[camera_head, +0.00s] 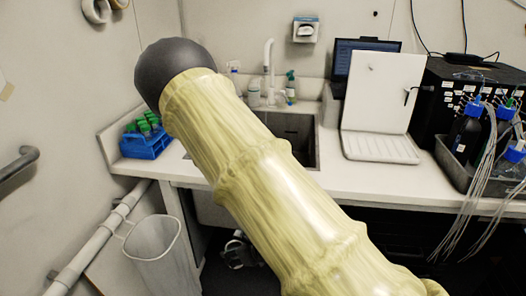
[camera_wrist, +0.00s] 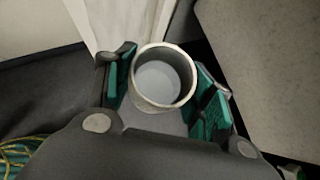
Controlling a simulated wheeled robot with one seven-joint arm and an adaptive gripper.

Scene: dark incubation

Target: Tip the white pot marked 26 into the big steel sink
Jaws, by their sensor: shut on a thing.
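The white pot (camera_wrist: 143,101) is in the wrist view, seen from above with its round mouth towards the camera. Its inside looks pale and smooth; I cannot tell whether that is liquid or the bottom. No number shows on it from here. My gripper (camera_wrist: 167,78) is shut on the pot, with green pads on either side. The steel sink (camera_head: 302,150) is set into the white counter in the head view, partly hidden behind my sleeved arm. The gripper and pot are not visible in the head view.
A blue rack of green-capped tubes (camera_head: 146,138) stands left on the counter (camera_head: 400,182). A tap (camera_head: 268,62) and small bottles (camera_head: 290,88) are behind the sink. A white upright panel (camera_head: 382,95) and tubed bottles (camera_head: 468,130) stand right. A bin (camera_head: 155,245) is below left.

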